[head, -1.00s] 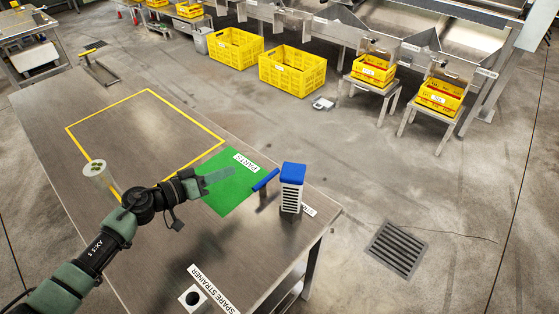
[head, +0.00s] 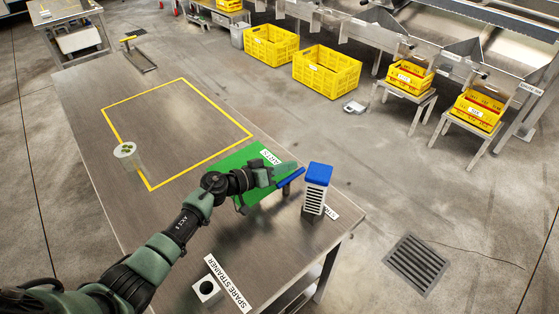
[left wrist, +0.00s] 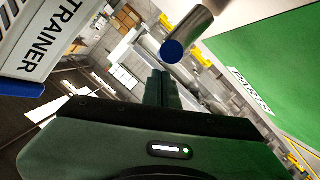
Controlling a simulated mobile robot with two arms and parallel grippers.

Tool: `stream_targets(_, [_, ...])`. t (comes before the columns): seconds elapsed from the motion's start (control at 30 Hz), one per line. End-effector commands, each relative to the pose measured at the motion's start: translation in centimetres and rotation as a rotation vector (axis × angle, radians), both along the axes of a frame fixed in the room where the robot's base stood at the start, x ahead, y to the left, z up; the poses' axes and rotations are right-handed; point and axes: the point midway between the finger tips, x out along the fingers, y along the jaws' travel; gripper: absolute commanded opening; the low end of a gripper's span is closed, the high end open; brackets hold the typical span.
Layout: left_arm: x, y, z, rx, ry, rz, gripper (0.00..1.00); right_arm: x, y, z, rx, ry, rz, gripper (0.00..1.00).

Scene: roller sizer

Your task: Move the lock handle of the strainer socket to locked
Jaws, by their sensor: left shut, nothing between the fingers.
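The strainer (head: 317,190) is a pale slotted block with a blue cap. It stands upright near the table's right corner; part of its labelled side shows in the left wrist view (left wrist: 40,40). The lock handle (head: 291,178) is a blue bar just left of it, slanting up to the right. In the left wrist view a silver cylinder with a blue end (left wrist: 172,51) lies just beyond my fingertips. My left gripper (head: 290,167) is shut and empty, close beside the handle; I cannot tell whether they touch. My right gripper is out of view.
A green parts mat (head: 243,161) lies under my left arm. A clear cup (head: 127,153) stands by the yellow outline. A small block with a round hole (head: 207,289) is by the spare strainer label. The table's right edge is close beyond the strainer.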

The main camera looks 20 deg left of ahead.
Motion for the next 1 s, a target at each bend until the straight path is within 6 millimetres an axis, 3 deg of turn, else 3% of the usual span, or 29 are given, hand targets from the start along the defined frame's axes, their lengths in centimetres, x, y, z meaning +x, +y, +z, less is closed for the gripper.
stream_targets(0.47, [-0.2, -0.3, -0.6, 0.001, -0.001, 0.000, 0.00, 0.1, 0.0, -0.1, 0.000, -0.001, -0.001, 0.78])
stream_targets(1.0, [-0.5, 0.9, -0.6, 0.002, 0.000, -0.062, 0.00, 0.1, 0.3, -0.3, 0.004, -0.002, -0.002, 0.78])
